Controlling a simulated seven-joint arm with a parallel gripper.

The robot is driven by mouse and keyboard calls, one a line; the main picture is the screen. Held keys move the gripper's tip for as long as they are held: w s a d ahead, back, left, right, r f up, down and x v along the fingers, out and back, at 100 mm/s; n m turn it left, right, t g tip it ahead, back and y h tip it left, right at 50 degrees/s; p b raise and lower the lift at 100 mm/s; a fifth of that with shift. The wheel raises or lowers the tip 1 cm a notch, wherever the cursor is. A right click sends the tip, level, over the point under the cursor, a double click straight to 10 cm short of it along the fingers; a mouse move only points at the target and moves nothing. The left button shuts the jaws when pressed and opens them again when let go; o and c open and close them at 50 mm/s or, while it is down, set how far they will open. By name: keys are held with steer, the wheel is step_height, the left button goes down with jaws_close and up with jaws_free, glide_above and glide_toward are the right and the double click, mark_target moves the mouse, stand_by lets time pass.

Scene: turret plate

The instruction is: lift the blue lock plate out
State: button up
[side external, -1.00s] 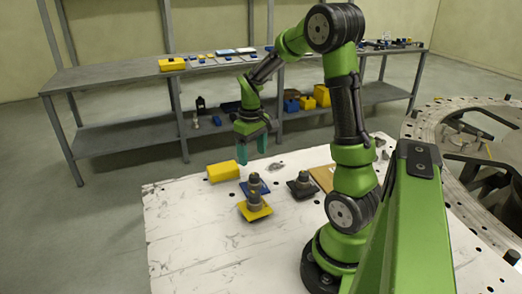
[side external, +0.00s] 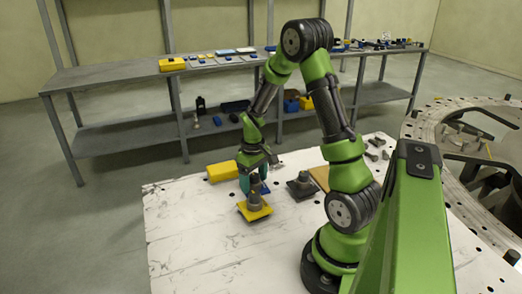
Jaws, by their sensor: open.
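The blue lock plate (side external: 265,188) lies on the white table, mostly hidden behind my gripper and the yellow plate. Only a blue edge of it shows. My gripper (side external: 254,185) is open and low over it, with its teal fingers pointing down around or beside the grey post on the blue plate. I cannot tell whether the fingers touch the post.
A yellow plate (side external: 262,213) with a grey post stands just in front of the blue one. A dark plate (side external: 301,192) with a post is to the right. A yellow block (side external: 222,171) lies behind left. The table's (side external: 190,235) front left is clear.

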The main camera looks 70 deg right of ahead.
steer(key=c, duration=1.3)
steer(key=shift+r, duration=0.2)
